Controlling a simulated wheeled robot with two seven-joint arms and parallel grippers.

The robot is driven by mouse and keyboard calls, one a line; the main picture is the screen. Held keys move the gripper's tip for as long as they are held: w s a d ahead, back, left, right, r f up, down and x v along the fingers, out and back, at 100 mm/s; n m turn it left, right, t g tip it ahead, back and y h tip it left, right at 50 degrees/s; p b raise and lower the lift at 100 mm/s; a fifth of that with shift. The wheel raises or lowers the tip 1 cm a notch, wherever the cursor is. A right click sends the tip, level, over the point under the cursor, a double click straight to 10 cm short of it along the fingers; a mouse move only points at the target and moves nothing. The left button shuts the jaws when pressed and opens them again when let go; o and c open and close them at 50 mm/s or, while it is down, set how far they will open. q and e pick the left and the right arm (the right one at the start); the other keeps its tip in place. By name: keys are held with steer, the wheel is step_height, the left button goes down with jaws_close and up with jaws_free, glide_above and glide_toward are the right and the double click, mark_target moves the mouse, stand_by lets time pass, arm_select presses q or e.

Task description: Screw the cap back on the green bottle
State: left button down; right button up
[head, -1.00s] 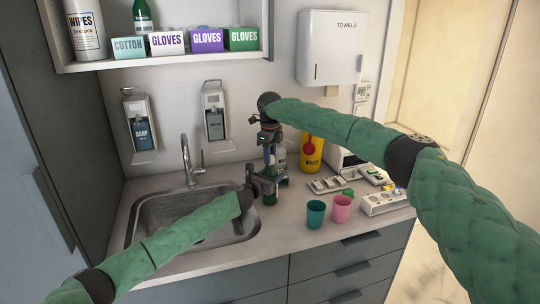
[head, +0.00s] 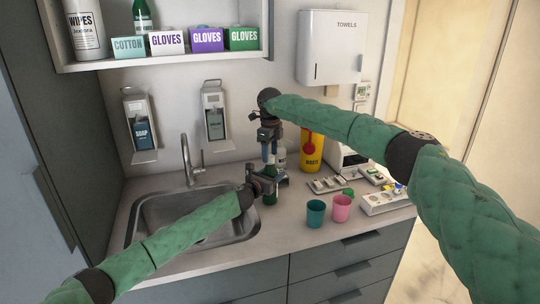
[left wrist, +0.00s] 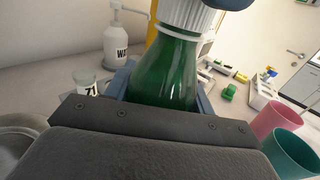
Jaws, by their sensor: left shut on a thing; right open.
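The green bottle (head: 270,199) stands upright on the counter by the sink. My left gripper (head: 267,187) is shut around it. In the left wrist view the bottle (left wrist: 165,72) is between the blue jaws, and a white ribbed cap (left wrist: 187,16) sits on its neck. How tightly the cap is seated cannot be told. My right gripper (head: 269,152) is open, pointing down just above the bottle. One blue fingertip of it shows beside the cap at the top of the left wrist view (left wrist: 236,3). In the head view the grippers hide the cap.
A teal cup (head: 315,213) and a pink cup (head: 341,208) stand to the right. A white pump bottle (left wrist: 115,42) and yellow waste container (head: 312,150) are behind. A small green item (head: 348,192) lies near trays (head: 327,184). The sink (head: 185,215) is left.

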step_height(320, 180, up, 6)
steer(key=shift+r, duration=0.1)
arm_select(q)
steer(key=shift+c, duration=2.3)
jaws_free()
arm_select(e)
step_height(320, 180, down, 2)
steer(key=shift+b, duration=1)
arm_select(q)
steer(key=v, duration=0.7)
steer(key=shift+s+a, duration=0.3)
steer(key=shift+f, duration=0.1)
arm_select(e)
steer(key=shift+f, duration=0.2)
